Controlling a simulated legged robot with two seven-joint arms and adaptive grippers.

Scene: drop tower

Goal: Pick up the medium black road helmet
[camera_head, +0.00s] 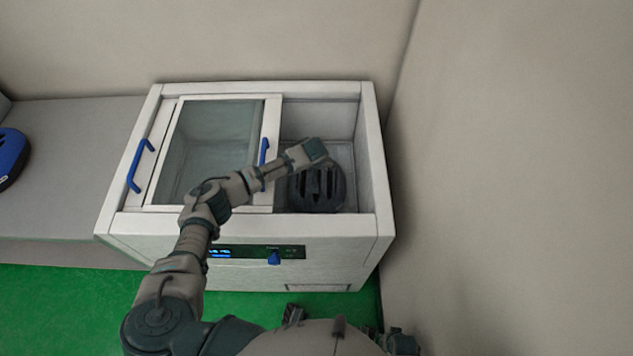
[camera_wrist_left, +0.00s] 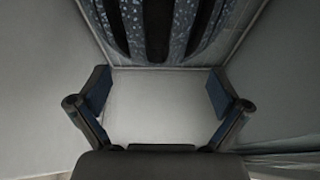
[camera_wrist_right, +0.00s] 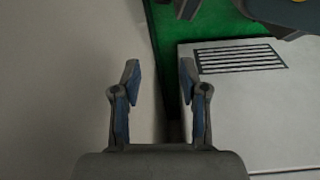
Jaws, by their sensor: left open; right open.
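A black helmet (camera_head: 318,188) with long vents lies in the open right part of a white chest (camera_head: 340,231). In the left wrist view the helmet (camera_wrist_left: 155,25) fills the top middle, dark with pale speckles, its upper part cut off. My left arm reaches over the chest, and my left gripper (camera_wrist_left: 160,88) is open and empty; the helmet's near edge shows just beyond its fingertips. In the head view its fingers are hidden behind the wrist. My right gripper (camera_wrist_right: 158,75) is open and empty, near the chest's outer side with the vent grille (camera_wrist_right: 240,58).
A glass sliding lid (camera_head: 215,130) with blue handles (camera_head: 141,165) covers the chest's left part. A blue helmet (camera_head: 10,155) lies on a grey bench (camera_head: 65,170) at left. A beige wall (camera_head: 510,180) stands close on the right. The floor (camera_head: 60,310) is green.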

